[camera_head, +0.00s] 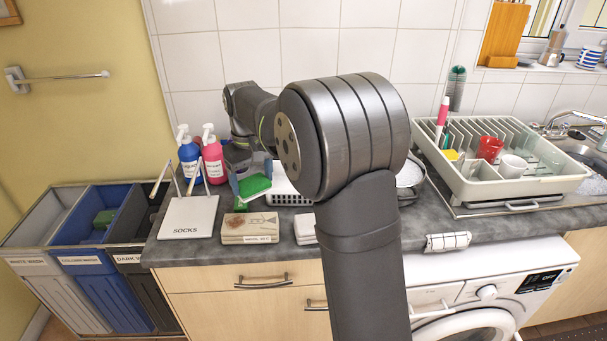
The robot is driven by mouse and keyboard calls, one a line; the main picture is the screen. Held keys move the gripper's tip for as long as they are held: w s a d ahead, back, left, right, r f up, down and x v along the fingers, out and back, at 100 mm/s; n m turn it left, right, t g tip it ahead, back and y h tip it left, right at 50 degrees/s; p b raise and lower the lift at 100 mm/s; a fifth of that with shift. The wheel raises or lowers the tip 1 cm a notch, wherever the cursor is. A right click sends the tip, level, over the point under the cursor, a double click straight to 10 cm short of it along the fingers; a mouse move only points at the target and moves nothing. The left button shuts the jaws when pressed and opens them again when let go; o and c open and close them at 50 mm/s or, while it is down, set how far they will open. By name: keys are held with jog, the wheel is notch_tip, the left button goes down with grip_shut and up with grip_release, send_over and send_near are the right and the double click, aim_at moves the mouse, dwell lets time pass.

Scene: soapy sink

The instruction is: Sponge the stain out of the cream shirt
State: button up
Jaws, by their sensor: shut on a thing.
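The cream shirt (250,228) lies folded on the grey worktop, left of centre near the front edge. A reddish-brown stain (241,221) shows on its top. My gripper (252,177) is shut on a green sponge (256,186), behind the shirt and apparently above the worktop.
A SOCKS board (186,216) with upright pegs stands left of the shirt. Blue (188,160) and pink (213,157) pump bottles stand behind. A white basket (287,193) and a folded white item (304,229) are right. Wash bins (93,262) adjoin the worktop; a dish rack (520,187) stands right.

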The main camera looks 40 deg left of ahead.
jog(key=s+a+n, duration=0.2)
jog(key=s+a, duration=0.2)
jog(key=s, duration=0.5)
jog(key=shift+w+f, duration=0.15)
jog(key=shift+f, duration=1.1)
jog(key=shift+w+f, duration=0.1)
jog(key=shift+f, duration=1.1)
jog(key=shift+w+d+f, duration=0.2)
jog(key=shift+f, duration=0.45)
jog(key=shift+w+d+f, duration=0.15)
jog(key=shift+w+f, duration=0.05)
jog(key=shift+f, duration=0.45)
jog(key=shift+w+d, duration=2.05)
jog(key=shift+d, duration=0.15)
jog(key=shift+s+a, duration=2.4)
jog(key=shift+a, duration=0.15)
jog(key=shift+a+r, duration=0.15)
jog(key=shift+r, duration=0.05)
notch_tip(320, 180, up, 8)
jog(key=shift+f, duration=0.15)
